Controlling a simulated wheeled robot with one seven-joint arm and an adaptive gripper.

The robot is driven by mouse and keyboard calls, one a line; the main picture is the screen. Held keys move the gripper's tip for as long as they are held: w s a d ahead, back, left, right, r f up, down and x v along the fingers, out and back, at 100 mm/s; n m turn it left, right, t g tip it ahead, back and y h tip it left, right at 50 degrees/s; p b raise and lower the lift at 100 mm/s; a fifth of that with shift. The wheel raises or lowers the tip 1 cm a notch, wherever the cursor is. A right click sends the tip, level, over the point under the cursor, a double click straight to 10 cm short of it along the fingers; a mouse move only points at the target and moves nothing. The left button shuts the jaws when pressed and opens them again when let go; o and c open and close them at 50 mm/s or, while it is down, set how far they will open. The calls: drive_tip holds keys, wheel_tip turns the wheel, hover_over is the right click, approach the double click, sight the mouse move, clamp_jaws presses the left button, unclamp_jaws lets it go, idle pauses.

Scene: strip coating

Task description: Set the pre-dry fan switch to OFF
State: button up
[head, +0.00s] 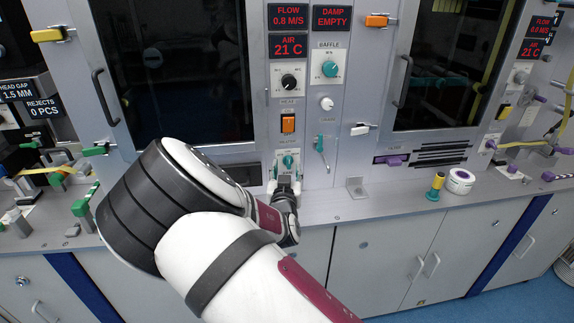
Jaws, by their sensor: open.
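The centre control column carries several controls, and their small labels are too blurred to say surely which is the pre-dry fan switch. A teal knob (289,161) on a white plate is lower down. My gripper (287,186) is just below and in front of this knob, pointing at the panel. It is open and small in view, partly hidden by my wrist. I cannot tell whether it touches the knob or its plate.
A baffle knob (329,68), a white knob (326,104) and a teal lever (319,145) are to the right. A metal bracket (356,188), a yellow-green post (435,186) and a white roll (460,181) stand on the counter (390,206). Dark-windowed doors flank the column.

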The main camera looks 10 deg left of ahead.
sight(288, 162)
drive_tip(key=shift+w+a+f, duration=0.1)
drive_tip(key=shift+w+a, duration=0.05)
drive_tip(key=shift+w, duration=1.9)
clamp_jaws()
